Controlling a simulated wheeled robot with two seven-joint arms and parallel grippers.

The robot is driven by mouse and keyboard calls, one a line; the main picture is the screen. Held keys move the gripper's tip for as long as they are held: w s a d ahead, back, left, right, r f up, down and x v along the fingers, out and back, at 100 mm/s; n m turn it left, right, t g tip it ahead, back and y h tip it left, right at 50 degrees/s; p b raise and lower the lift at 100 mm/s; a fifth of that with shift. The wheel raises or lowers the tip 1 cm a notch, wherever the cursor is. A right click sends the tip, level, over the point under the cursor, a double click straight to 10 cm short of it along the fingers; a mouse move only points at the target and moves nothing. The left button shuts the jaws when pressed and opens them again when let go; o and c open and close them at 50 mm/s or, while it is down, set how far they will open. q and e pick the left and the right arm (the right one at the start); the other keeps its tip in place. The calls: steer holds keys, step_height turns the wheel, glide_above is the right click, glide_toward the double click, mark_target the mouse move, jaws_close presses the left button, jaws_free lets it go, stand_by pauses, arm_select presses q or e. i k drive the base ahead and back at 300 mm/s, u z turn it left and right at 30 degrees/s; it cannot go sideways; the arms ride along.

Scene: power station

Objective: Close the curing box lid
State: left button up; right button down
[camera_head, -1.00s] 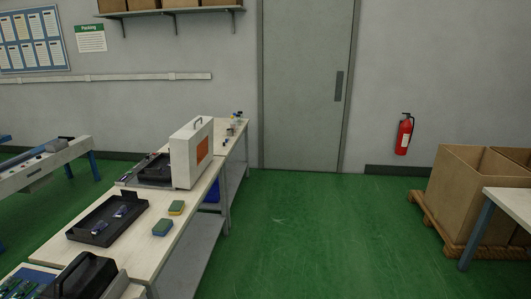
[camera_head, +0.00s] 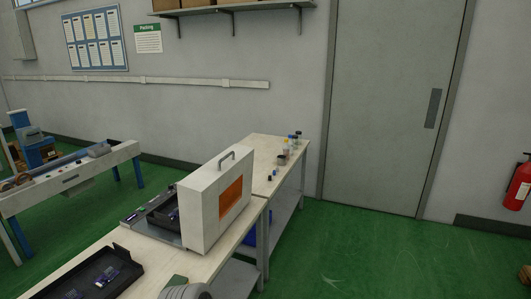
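The curing box is on the long workbench, with its white lid (camera_head: 216,200) standing upright and open. The lid has an orange window (camera_head: 231,195) on its face and a grey handle (camera_head: 227,157) on top. Behind and left of the lid is the low grey base (camera_head: 136,219), with a black tray (camera_head: 163,212) on it holding small dark purple items. A rounded grey part of my own arm may show at the bottom edge, but no gripper fingers are visible.
A black tray (camera_head: 88,275) with purple-blue parts lies on the near bench. Small bottles (camera_head: 291,140) stand at the bench's far end. A conveyor-like table (camera_head: 75,178) is at left. Green floor (camera_head: 350,255) is open right of the bench, before a grey door (camera_head: 385,110).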

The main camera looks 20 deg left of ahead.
mark_target(211, 197)
steer(key=i, duration=1.8)
steer(key=u, duration=1.1)
